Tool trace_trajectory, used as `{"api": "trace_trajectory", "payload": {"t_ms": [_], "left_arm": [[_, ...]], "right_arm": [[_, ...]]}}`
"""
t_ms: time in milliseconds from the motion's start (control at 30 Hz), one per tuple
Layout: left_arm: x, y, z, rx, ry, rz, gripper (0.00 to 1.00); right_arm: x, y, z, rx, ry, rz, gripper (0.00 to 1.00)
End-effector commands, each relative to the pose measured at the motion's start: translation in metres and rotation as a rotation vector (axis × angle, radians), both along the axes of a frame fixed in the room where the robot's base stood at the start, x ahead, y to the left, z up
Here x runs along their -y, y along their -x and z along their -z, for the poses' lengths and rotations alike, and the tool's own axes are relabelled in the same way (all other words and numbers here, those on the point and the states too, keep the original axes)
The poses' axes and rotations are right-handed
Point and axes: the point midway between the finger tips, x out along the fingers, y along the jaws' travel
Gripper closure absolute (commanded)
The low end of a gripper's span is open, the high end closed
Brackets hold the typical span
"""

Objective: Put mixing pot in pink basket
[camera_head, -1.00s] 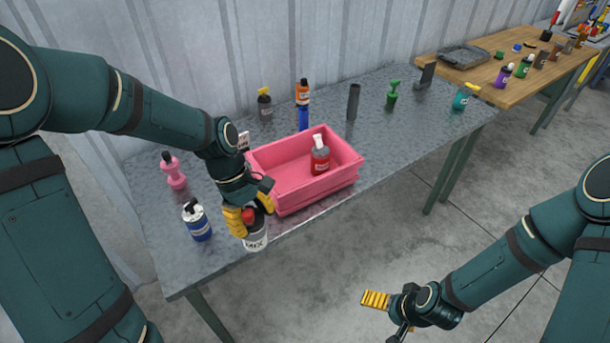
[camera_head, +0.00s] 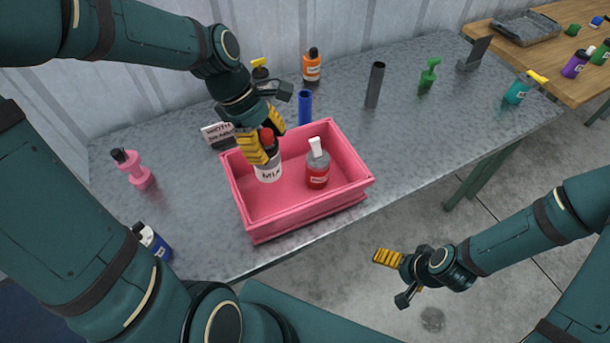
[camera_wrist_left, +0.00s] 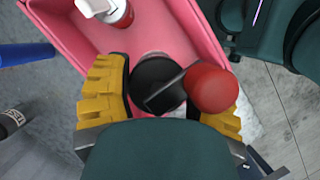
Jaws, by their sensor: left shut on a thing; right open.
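The mixing pot (camera_head: 268,172) is a white container with a dark top, a red knob and black lettering. My left gripper (camera_head: 262,146) is shut on its upper part, and the pot is within the outline of the pink basket (camera_head: 262,229). I cannot tell whether its base touches the basket floor. In the left wrist view the pot's black lid and red knob (camera_wrist_left: 210,88) show between the yellow fingers (camera_wrist_left: 160,95), beside the pink basket wall (camera_wrist_left: 55,30). My right gripper (camera_head: 395,275) is open and empty, in front of the table.
A red bottle with a white top (camera_head: 318,170) stands in the basket, right of the pot. A blue tube (camera_head: 305,108) and a small sign (camera_head: 217,133) are close behind.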

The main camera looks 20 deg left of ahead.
Motion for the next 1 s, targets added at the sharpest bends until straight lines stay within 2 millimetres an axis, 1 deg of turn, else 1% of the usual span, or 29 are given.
{"api": "trace_trajectory", "payload": {"t_ms": [33,133,300,400,567,833,1000], "left_arm": [[0.0,0.0,0.006,0.0,0.0,0.0,0.84],[0.0,0.001,0.019,-0.004,0.001,0.002,0.84],[0.0,0.001,0.05,-0.004,0.001,0.001,0.84],[0.0,0.001,0.063,-0.003,0.001,0.001,0.84],[0.0,0.0,0.072,-0.001,0.0,0.001,0.84],[0.0,0.001,0.105,-0.003,0.001,0.001,0.84],[0.0,0.0,0.106,0.0,0.0,0.001,0.84]], "right_arm": [[0.0,0.001,0.005,-0.002,0.0,-0.002,0.03],[0.0,0.003,0.009,-0.005,-0.001,-0.004,0.03],[-0.001,0.005,0.017,-0.011,-0.002,-0.008,0.03],[-0.001,0.006,0.02,-0.013,-0.003,-0.01,0.03],[-0.001,0.007,0.022,-0.015,-0.004,-0.012,0.03],[-0.002,0.009,0.032,-0.02,-0.005,-0.016,0.03],[-0.002,0.009,0.031,-0.02,-0.005,-0.016,0.03]]}}
